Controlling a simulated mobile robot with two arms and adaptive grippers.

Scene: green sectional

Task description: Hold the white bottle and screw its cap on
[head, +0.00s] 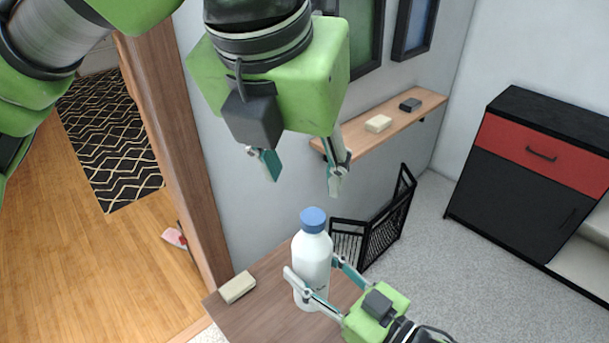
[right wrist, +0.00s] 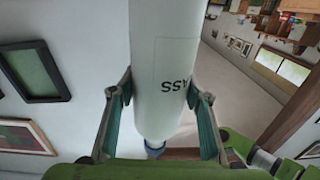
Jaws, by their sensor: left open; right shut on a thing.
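The white bottle (head: 313,255) stands upright on a brown wooden table (head: 262,322). It also shows in the right wrist view (right wrist: 165,60), with dark lettering on its side. A blue cap (head: 313,219) sits on top of the bottle; I cannot tell how tightly it is on. The cap shows small in the right wrist view (right wrist: 155,149). My right gripper (head: 317,273) is shut on the bottle's body, one finger on each side. My left gripper (head: 301,172) is open and empty, pointing down above the cap and apart from it.
A cream block (head: 237,287) lies on the table left of the bottle. A wall shelf (head: 390,120) with a cream block and a dark block is behind. A black rack (head: 377,230) stands beyond the table. A red-and-black cabinet (head: 530,170) is at right.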

